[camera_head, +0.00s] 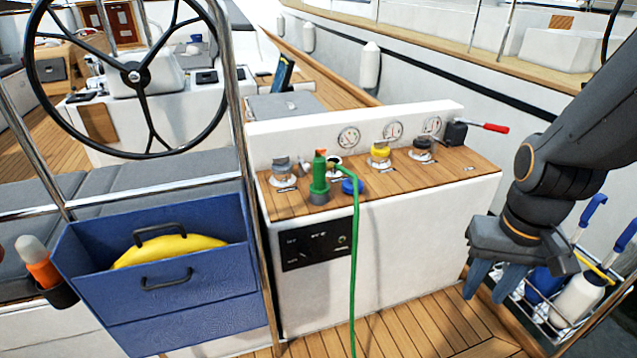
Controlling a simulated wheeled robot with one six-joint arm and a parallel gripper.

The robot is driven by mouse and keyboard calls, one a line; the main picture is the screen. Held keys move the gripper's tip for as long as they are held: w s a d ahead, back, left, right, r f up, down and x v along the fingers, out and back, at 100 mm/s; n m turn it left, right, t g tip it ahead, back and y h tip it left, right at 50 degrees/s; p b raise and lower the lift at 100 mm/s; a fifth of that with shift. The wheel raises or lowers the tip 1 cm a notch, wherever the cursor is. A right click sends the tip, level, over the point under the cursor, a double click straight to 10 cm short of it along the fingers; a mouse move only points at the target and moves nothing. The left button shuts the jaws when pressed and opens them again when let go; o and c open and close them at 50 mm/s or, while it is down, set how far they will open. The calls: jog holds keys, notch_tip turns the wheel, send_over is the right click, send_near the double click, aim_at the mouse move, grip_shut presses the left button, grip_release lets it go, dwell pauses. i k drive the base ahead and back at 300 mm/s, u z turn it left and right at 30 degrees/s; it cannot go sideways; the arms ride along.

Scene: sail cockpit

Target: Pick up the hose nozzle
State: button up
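A green fitting (319,180), which looks like the hose nozzle, stands upright on the wooden top of the white console (390,200). A green hose (355,255) starts beside its upper part and hangs down the console's front to the deck. My gripper (493,281) is to the right of the console, pointing down, well apart from the nozzle. Its two bluish fingers are spread with a gap between them, and nothing shows in the gap.
A blue cap (352,186) sits right of the nozzle, and several deck fittings stand on the console. A red-handled lever (482,126) is at its right end. A steel post (240,140) and a blue bin (190,285) are left. A rack of bottles (570,300) stands lower right.

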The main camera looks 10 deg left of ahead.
aim_at(320, 186)
jog(key=u, duration=0.45)
jog(key=i, duration=0.85)
jog(key=u, duration=0.05)
jog(key=k, duration=1.3)
jog(key=z, duration=1.2)
jog(key=i, duration=1.05)
jog(key=u, duration=0.7)
jog(key=i, duration=0.5)
jog(key=u, duration=0.6)
